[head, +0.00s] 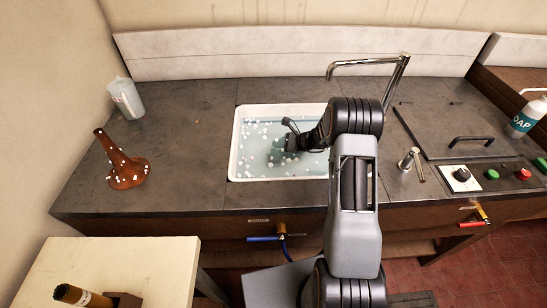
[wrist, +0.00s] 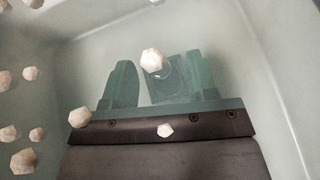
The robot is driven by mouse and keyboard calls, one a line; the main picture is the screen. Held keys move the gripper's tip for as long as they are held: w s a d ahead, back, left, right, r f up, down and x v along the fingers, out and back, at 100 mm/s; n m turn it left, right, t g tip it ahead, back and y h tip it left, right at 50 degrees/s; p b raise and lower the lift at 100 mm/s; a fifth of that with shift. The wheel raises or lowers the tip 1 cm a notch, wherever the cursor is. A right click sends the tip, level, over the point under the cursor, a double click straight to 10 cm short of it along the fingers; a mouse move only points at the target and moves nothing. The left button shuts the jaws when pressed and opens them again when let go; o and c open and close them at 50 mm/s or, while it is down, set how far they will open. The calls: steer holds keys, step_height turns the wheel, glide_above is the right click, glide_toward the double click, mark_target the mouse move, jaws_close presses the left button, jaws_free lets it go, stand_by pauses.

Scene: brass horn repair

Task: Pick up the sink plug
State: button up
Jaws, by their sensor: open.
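My gripper (head: 281,154) reaches down into the white sink (head: 234,150), its fingers in the cloudy blue-green water. In the wrist view my gripper (wrist: 160,88) is open, with the fingers apart and tinted green by the water. A faint rounded outline shows between the fingers, partly behind a white foam lump. I cannot tell whether it is the sink plug or the drain. The plug is not clearly visible in the head view, where water, foam and my arm cover much of the sink.
White foam lumps (wrist: 151,61) float on the water. A chrome tap (head: 398,75) arches behind my arm. A soap bottle (head: 525,117) and a control panel (head: 480,178) are at right.

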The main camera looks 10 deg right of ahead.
steer(key=shift+c, duration=0.5)
jaws_close()
